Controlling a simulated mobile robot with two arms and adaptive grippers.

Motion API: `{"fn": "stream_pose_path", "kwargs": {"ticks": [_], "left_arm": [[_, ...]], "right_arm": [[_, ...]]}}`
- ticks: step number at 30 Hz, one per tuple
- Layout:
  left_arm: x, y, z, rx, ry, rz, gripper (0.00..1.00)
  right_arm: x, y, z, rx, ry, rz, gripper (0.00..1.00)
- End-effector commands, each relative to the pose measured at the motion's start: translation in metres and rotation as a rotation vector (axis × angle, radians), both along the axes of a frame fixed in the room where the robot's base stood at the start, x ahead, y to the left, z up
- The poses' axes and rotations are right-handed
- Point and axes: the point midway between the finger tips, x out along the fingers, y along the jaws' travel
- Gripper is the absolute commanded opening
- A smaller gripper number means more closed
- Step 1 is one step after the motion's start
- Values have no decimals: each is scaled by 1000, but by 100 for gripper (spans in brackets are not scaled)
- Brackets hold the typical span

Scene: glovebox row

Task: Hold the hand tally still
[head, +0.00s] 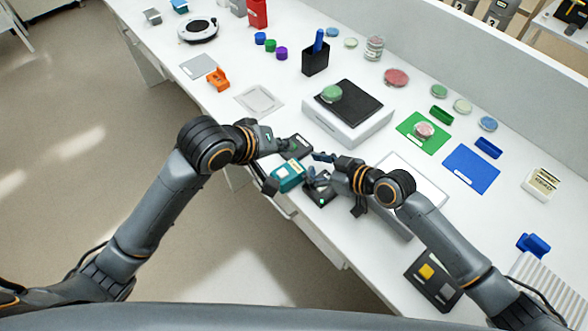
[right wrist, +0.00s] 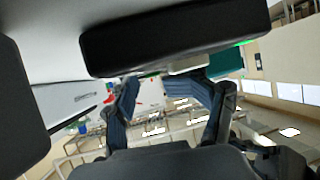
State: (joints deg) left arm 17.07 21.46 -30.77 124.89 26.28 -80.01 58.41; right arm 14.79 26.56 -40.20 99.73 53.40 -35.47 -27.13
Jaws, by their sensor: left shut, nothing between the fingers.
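A teal boxy device (head: 287,176), which I take to be the hand tally, is at the table's near edge, between my two grippers. Part of a teal thing (right wrist: 226,64) also shows in the right wrist view, beyond one finger. My left gripper (head: 284,146) is shut and empty, just above the device in the picture, by a dark pad (head: 299,146). My right gripper (head: 316,168) is open, its fingers apart and pointing left, close to the device's right side. I cannot tell whether they touch it. The right wrist view shows its two spread fingers (right wrist: 165,100).
A second dark pad (head: 319,194) with a green light lies under the right gripper. A scale with a black top (head: 350,104) stands behind. Green (head: 408,127) and blue (head: 471,169) mats lie to the right. A black tray (head: 421,278) is at the near right.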

Motion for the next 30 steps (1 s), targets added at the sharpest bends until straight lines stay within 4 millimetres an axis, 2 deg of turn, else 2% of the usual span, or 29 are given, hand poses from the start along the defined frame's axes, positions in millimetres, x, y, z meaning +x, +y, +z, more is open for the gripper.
{"fn": "stream_pose_path", "kwargs": {"ticks": [16,21,30], "left_arm": [[0,0,0,0,0,0,0],[0,0,0,0,0,0,0],[0,0,0,0,0,0,0]], "right_arm": [[-50,-73,46,-4,1,1,53],[-57,-83,55,0,0,1,53],[-58,-84,56,0,0,1,53]]}}
